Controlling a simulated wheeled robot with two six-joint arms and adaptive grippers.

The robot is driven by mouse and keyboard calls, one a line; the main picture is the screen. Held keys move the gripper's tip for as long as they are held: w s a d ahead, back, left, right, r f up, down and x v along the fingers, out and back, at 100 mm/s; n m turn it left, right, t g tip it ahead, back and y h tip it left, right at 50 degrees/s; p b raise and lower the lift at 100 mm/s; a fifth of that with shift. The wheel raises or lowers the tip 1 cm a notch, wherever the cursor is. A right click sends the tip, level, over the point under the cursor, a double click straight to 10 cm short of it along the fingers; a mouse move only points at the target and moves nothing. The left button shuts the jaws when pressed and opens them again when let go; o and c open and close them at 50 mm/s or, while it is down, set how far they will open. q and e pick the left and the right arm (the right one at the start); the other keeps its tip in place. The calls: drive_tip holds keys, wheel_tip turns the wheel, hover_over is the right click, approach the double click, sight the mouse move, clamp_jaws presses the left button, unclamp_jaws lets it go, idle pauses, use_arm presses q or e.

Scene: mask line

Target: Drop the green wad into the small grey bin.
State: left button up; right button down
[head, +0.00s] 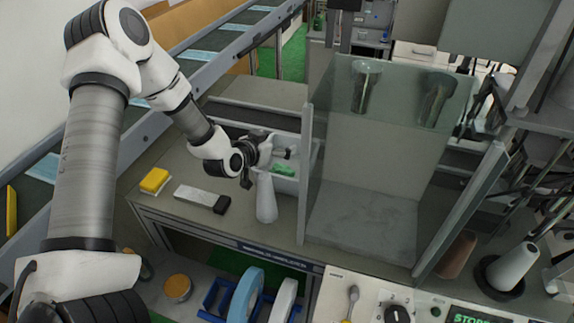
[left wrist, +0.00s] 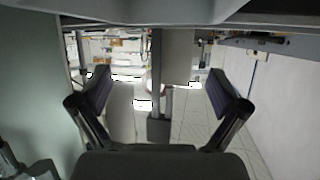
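The green wad (head: 284,170) shows in the head view just below my left gripper's fingers. It appears to lie inside the small light grey bin (head: 288,186), behind the white bottle. My left gripper (head: 284,153) is over the bin, close above the wad. In the left wrist view my left gripper (left wrist: 160,95) has its two fingers wide apart with nothing between them. The wad does not show in that view. The arm and bottle hide part of the bin. My right gripper is in neither view.
A white bottle (head: 266,199) stands in front of the bin. A glass-sided enclosure (head: 368,150) rises close to its right. A yellow block (head: 154,180) and a grey-and-black block (head: 202,198) lie on the bench at left. A conveyor (head: 215,40) runs behind.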

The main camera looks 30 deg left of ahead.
use_arm(q)
drive_tip(key=v, duration=1.1)
drive_tip(key=shift+s+r, duration=0.2)
drive_tip(key=shift+s, duration=0.15)
